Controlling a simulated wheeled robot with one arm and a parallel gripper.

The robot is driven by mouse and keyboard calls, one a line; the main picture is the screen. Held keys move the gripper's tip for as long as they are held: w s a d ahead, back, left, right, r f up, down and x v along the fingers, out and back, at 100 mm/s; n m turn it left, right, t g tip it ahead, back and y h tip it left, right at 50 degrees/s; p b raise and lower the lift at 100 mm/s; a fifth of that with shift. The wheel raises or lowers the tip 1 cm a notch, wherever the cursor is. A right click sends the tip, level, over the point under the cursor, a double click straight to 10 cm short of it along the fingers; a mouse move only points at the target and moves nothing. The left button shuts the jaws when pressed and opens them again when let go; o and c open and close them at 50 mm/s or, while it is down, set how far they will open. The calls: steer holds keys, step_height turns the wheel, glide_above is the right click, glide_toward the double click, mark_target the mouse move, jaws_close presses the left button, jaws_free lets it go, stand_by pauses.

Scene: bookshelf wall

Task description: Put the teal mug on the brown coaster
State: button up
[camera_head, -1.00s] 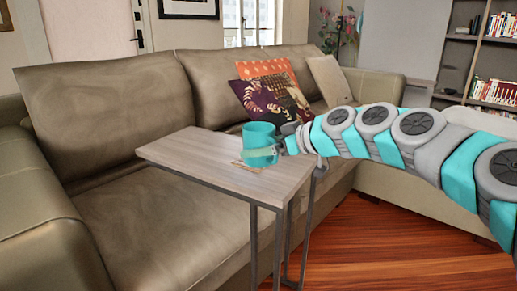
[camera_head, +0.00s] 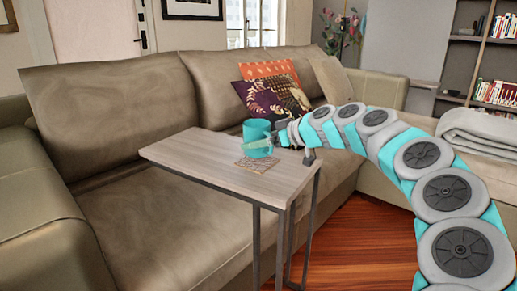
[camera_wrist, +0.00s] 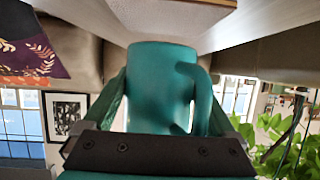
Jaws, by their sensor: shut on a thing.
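The teal mug (camera_head: 257,131) is upright at the back part of the small side table, behind the brown coaster in the head view. In the wrist view the mug (camera_wrist: 160,75) fills the middle, with its handle toward the right. My gripper (camera_head: 262,147) reaches in from the right and is shut on the mug, one finger on each side. The brown coaster (camera_head: 257,164) lies flat and bare on the table; a brown edge (camera_wrist: 205,3), apparently the coaster's, shows at the top of the wrist view. I cannot tell whether the mug touches the table.
The wooden side table (camera_head: 200,157) has clear room to the left of the coaster. A sofa (camera_head: 110,110) with patterned cushions (camera_head: 272,97) stands behind and beneath it. A grey blanket (camera_head: 480,130) lies at the right.

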steer(key=shift+f, duration=1.1)
steer(key=shift+f+b, duration=0.25)
steer(key=shift+b, duration=0.05)
steer(key=o, duration=1.4)
steer(key=shift+r, duration=0.1)
steer(key=shift+r+p, duration=0.25)
steer(key=shift+p, duration=0.15)
steer(key=v, duration=1.2)
steer(key=shift+f, duration=0.1)
